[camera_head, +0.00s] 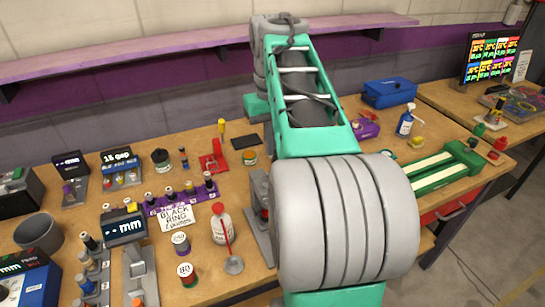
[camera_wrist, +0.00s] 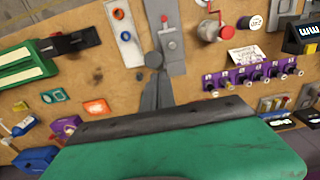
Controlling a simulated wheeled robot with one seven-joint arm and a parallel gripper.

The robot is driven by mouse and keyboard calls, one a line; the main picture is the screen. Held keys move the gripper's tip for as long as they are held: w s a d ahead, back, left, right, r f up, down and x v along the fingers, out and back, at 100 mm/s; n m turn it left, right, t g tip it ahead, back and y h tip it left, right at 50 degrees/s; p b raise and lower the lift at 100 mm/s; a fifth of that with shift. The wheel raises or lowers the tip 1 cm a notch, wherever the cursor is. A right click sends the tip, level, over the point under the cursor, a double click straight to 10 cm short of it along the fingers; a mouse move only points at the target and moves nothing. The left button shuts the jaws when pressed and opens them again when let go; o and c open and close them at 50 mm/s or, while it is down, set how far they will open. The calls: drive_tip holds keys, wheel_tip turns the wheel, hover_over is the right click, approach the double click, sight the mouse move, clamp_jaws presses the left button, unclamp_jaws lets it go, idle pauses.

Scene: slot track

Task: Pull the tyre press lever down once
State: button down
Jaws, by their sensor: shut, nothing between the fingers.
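A grey stand with a red knob (camera_head: 258,198) is just left of my arm in the head view, partly hidden by it. In the wrist view the same grey stand (camera_wrist: 173,48) shows its red knob near the top edge. It looks like the tyre press, but I cannot make out its lever clearly. My gripper (camera_wrist: 154,62) is shut and empty, its dark fingers just overlapping the lower left of the stand in the picture. I cannot tell whether they touch it. In the head view my gripper is hidden behind my arm.
A pale plate with blue and orange rings (camera_wrist: 125,35) lies beside the stand. A white canister with a red lever (camera_head: 222,228) and a purple peg rack (camera_head: 178,196) stand to the left. A green track-like fixture (camera_head: 440,168) lies to the right.

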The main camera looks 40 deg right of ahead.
drive_tip(key=shift+s+a+f, duration=0.1)
drive_tip(key=shift+s+a, duration=0.05)
drive_tip(key=shift+s, duration=0.35)
drive_tip(key=shift+s+a+f, duration=0.1)
drive_tip(key=shift+s, duration=0.35)
drive_tip(key=shift+s+b, duration=0.1)
drive_tip(key=shift+b, duration=0.2)
drive_tip(key=shift+s+a+f+b, duration=0.15)
drive_tip(key=shift+s+f, duration=0.05)
drive_tip(key=shift+s, duration=0.2)
drive_tip(key=shift+s+a+f+b, duration=0.1)
drive_tip(key=shift+s+f+b, duration=0.1)
drive_tip(key=shift+s, duration=0.2)
drive_tip(key=shift+s+a+f+b, duration=0.2)
drive_tip(key=shift+s+f+b, duration=0.35)
drive_tip(key=shift+s, duration=0.3)
drive_tip(key=shift+f, duration=0.1)
drive_tip(key=shift+w+d+r+p, duration=0.2)
drive_tip(key=shift+w+r+p, duration=0.6)
drive_tip(key=shift+r+p, duration=0.05)
drive_tip(key=shift+w+d+r+p, duration=0.25)
drive_tip(key=shift+w+r+p, duration=0.6)
drive_tip(key=shift+w+d+r+p, duration=0.2)
drive_tip(key=shift+w+r+p, duration=0.6)
drive_tip(key=shift+r+p, duration=0.05)
